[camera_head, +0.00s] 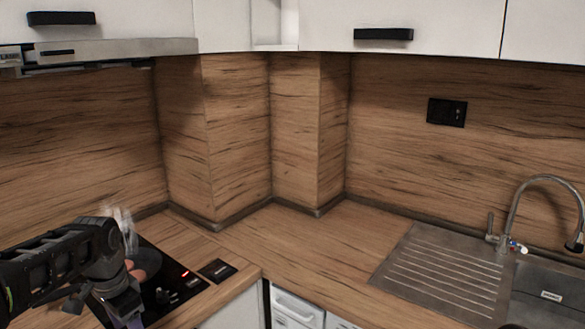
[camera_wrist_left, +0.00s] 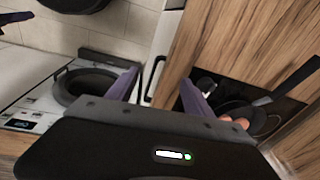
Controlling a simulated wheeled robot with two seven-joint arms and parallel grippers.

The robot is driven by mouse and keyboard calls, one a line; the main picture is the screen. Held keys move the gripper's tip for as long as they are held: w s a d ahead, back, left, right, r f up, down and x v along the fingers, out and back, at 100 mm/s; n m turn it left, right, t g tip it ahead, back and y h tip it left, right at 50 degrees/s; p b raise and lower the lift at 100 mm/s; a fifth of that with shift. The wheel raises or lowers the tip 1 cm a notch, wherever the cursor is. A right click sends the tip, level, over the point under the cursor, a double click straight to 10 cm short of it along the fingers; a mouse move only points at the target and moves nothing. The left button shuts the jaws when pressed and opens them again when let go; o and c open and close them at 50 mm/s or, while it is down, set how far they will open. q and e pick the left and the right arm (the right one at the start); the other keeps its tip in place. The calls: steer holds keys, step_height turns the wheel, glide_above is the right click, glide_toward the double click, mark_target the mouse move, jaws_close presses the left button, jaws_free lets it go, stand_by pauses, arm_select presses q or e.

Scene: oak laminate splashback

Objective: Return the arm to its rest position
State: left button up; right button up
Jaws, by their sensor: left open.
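My left gripper (camera_head: 122,308) is low at the left of the head view, in front of the hob, with its fingertips partly cut off by the frame's lower edge. In the left wrist view its two purple fingers (camera_wrist_left: 160,95) are spread apart with nothing between them. My left arm comes in from the left edge, bent down at the wrist. My right gripper cannot be made out in either view.
A dark pan (camera_head: 147,262) is on the black hob (camera_head: 185,290), close behind my left wrist; its handle (camera_wrist_left: 290,82) shows in the wrist view. Whitish wisps (camera_head: 122,225) hang near it. The middle counter (camera_head: 290,235) is clear; a steel sink (camera_head: 550,297) is at right.

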arm_select(q)
steer(key=w+d+f+n+t+h, duration=0.2)
steer(key=w+d+f+n+t, duration=0.1)
steer(key=w+d+f, duration=0.4)
steer(key=s+d+f+n+t+h, duration=0.1)
steer(key=d+f, duration=0.4)
steer(key=f, duration=0.2)
steer(key=s+d+f+n, duration=0.1)
steer(key=s+d+f, duration=0.1)
steer(key=d+f, duration=0.4)
steer(key=s+d+f+n+g, duration=0.1)
steer(key=s+d+f, duration=0.2)
steer(key=s+f, duration=0.3)
steer(key=s+d+f+n+g+h, duration=0.1)
steer(key=s+d+f, duration=0.3)
steer(key=s, duration=0.7)
steer(key=s+d+f+g, duration=0.2)
steer(key=s+d+f, duration=0.2)
steer(key=s+f, duration=0.4)
steer(key=shift+s+n+g+h, duration=0.3)
steer(key=shift+s+n+h, duration=0.1)
steer(key=shift+s, duration=0.25)
